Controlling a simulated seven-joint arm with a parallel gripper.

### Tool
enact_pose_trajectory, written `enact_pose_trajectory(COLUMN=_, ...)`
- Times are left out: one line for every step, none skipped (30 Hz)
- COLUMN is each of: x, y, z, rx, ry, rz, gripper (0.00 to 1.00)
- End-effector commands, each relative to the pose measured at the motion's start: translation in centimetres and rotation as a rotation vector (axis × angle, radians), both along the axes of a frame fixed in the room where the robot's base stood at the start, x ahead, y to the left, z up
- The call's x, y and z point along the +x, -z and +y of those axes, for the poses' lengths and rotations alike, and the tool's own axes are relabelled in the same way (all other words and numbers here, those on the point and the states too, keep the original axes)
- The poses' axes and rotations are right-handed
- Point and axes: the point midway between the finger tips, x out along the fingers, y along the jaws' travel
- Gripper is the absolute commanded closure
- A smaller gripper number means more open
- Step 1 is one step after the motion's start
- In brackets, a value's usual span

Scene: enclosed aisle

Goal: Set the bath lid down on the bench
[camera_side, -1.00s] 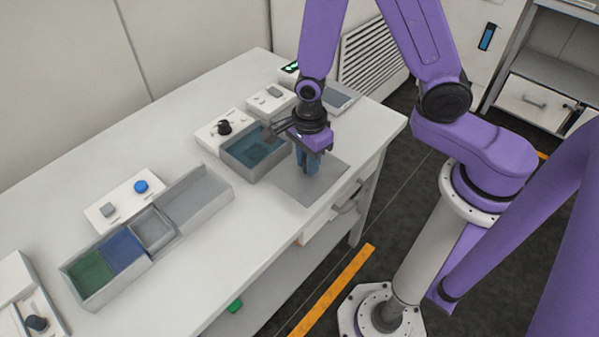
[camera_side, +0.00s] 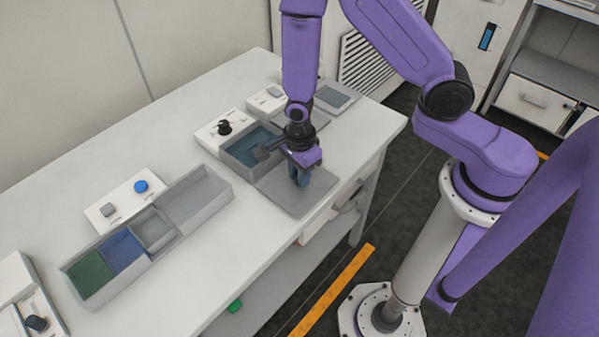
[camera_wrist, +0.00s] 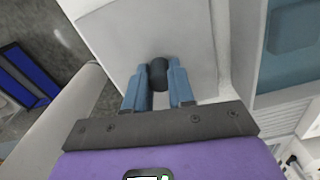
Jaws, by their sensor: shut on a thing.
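The bath lid (camera_side: 288,203) is a flat grey plate with a dark knob (camera_wrist: 158,72). My gripper (camera_side: 299,180) is shut on that knob; both blue fingers flank it in the wrist view (camera_wrist: 158,92). The lid is over the front right part of the white bench (camera_side: 240,235), in front of the open bath (camera_side: 238,158) with its blue-green liquid. I cannot tell whether the lid touches the bench or hangs just above it. Its plate fills the middle of the wrist view (camera_wrist: 190,35).
Control boxes with knobs stand behind the bath, one with a black knob (camera_side: 224,127). A grey panel (camera_side: 317,119) lies behind my wrist. A tray with green and blue sections (camera_side: 120,248) stands left. Bare bench lies between tray and lid; the bench's front edge is close.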

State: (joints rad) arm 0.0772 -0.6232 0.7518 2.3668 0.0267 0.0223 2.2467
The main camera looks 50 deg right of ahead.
Motion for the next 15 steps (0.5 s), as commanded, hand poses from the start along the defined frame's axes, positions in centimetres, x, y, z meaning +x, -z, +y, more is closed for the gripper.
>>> enact_pose_trajectory(x=0.00, y=0.00, z=-0.01, rx=0.000, ry=0.000, rz=0.000, gripper=1.00)
enact_pose_trajectory(x=-0.01, y=0.04, z=-0.01, rx=0.000, ry=0.000, rz=0.000, gripper=1.00)
enact_pose_trajectory(x=-0.01, y=0.14, z=-0.01, rx=-0.001, ry=0.000, rz=0.001, gripper=1.00)
enact_pose_trajectory(x=-0.01, y=0.22, z=-0.01, rx=-0.001, ry=0.000, rz=0.001, gripper=1.00)
enact_pose_trajectory(x=-0.01, y=0.30, z=-0.01, rx=-0.001, ry=0.000, rz=0.001, gripper=1.00)
enact_pose_trajectory(x=0.00, y=0.28, z=0.00, rx=0.000, ry=0.000, rz=0.000, gripper=0.67)
enact_pose_trajectory(x=0.00, y=0.27, z=0.00, rx=0.000, ry=0.000, rz=0.000, gripper=0.57)
enact_pose_trajectory(x=0.00, y=0.26, z=0.00, rx=0.000, ry=0.000, rz=0.000, gripper=0.51)
enact_pose_trajectory(x=-0.01, y=0.26, z=0.00, rx=0.000, ry=0.000, rz=0.000, gripper=0.51)
enact_pose_trajectory(x=-0.01, y=0.26, z=0.00, rx=0.000, ry=0.000, rz=0.000, gripper=0.51)
enact_pose_trajectory(x=-0.01, y=0.26, z=-0.01, rx=0.000, ry=0.000, rz=0.000, gripper=0.51)
enact_pose_trajectory(x=-0.01, y=0.26, z=-0.01, rx=0.000, ry=0.000, rz=0.000, gripper=0.51)
enact_pose_trajectory(x=-0.01, y=0.26, z=-0.01, rx=-0.001, ry=0.000, rz=0.000, gripper=0.51)
enact_pose_trajectory(x=-0.01, y=0.26, z=-0.01, rx=-0.001, ry=0.000, rz=0.001, gripper=0.51)
enact_pose_trajectory(x=-0.01, y=0.26, z=-0.01, rx=-0.001, ry=0.000, rz=0.000, gripper=0.51)
